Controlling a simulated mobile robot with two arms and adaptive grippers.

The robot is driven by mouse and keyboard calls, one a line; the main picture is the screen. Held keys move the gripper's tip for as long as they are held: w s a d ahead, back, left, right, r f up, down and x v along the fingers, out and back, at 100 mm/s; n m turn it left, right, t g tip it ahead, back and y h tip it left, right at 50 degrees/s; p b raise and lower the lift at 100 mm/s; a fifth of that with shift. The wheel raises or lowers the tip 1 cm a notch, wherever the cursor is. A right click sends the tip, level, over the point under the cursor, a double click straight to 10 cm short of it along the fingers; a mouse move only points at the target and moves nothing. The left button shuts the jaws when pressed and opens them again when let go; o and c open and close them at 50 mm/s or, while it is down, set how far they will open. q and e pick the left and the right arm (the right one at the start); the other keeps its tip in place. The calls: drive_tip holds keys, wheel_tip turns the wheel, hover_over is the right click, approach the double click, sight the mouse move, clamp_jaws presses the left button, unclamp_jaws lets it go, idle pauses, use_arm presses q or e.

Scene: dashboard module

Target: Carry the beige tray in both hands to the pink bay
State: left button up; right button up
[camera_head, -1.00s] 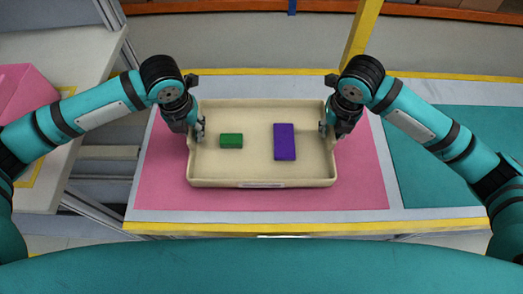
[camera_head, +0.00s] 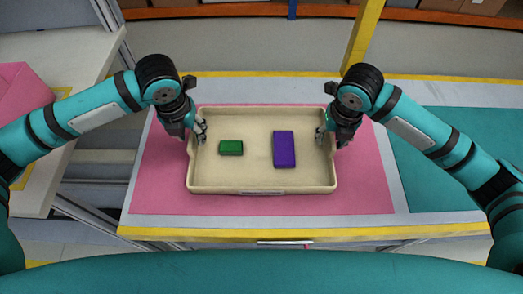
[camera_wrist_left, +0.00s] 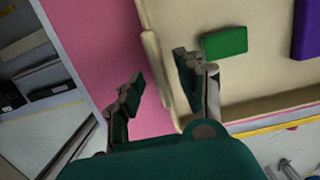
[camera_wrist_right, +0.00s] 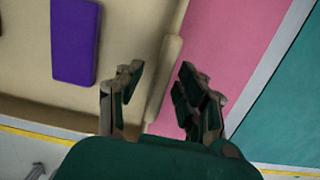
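The beige tray (camera_head: 262,186) lies level over the pink bay (camera_head: 365,185), a pink area on the table, and appears to rest on it. A green block (camera_head: 231,148) and a purple block (camera_head: 284,149) lie inside. My left gripper (camera_head: 200,131) is at the tray's left wall; in the left wrist view its fingers (camera_wrist_left: 160,82) stand apart on either side of that wall (camera_wrist_left: 157,62). My right gripper (camera_head: 323,137) is at the right wall; in the right wrist view its fingers (camera_wrist_right: 158,84) also stand apart, with the wall (camera_wrist_right: 164,78) between them. Both look open.
A teal area (camera_head: 450,150) lies right of the pink bay, past a grey strip. A pink box (camera_head: 20,95) stands on a side surface at the left. A yellow post (camera_head: 361,38) rises behind the table. Bare pink shows around the tray.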

drive_tip(key=shift+r, duration=0.1)
use_arm(q)
wheel_tip(320, 180, up, 10)
drive_tip(key=s, duration=0.1)
drive_tip(key=shift+s+f, duration=0.15)
drive_tip(key=shift+s, duration=0.1)
use_arm(e)
wheel_tip(320, 180, up, 12)
drive_tip(key=s, duration=0.1)
drive_tip(key=shift+s, duration=0.4)
